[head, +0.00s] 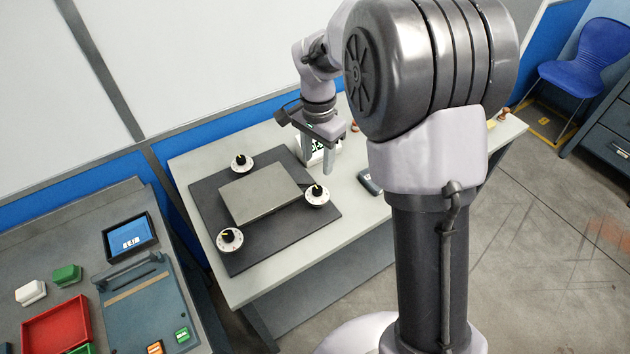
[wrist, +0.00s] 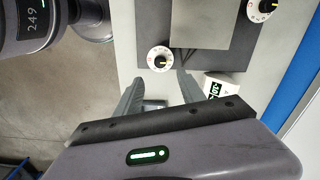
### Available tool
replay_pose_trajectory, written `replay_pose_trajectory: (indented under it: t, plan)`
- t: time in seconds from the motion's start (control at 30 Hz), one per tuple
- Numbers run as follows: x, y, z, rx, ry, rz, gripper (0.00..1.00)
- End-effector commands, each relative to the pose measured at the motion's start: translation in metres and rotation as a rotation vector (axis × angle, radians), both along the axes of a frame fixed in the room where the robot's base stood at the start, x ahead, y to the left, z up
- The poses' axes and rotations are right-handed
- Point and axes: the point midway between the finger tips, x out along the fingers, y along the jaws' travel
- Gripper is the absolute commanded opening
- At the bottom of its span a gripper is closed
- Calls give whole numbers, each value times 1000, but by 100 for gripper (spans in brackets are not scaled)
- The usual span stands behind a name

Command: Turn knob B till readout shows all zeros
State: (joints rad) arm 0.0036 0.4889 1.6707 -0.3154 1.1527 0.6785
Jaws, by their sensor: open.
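Three black knobs on white dials sit around a grey block (head: 262,190) on a dark plate: one at the back (head: 242,162), one at the right (head: 317,194) and one at the front left (head: 229,239). No letters are legible, so I cannot tell which is knob B. My gripper (head: 318,170) is open and empty, above and behind the right knob. In the wrist view that knob (wrist: 160,59) lies just beyond the fingertips, apart from them. A white readout box (head: 305,146) is partly hidden behind the gripper; its dark display (wrist: 214,89) has digits too small to read surely.
A small dark handheld device (head: 369,183) lies on the pale bench right of the plate. A second bench at left holds a tablet (head: 130,236), a red tray (head: 56,328) and small blocks. A blue chair (head: 590,60) stands far right. The bench's front strip is clear.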

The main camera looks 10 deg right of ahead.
Motion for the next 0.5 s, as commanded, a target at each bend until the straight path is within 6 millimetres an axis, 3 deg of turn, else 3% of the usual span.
replay_pose_trajectory:
  t: [0.03, 0.2, 0.33, 0.5]
  plan:
    - [-1, 0, -21, 0, 4, 0, 47]
    - [-1, 0, -68, 1, 3, 1, 47]
    - [0, 0, -92, 1, 1, 0, 47]
    - [0, 0, -104, 1, -1, 1, 47]
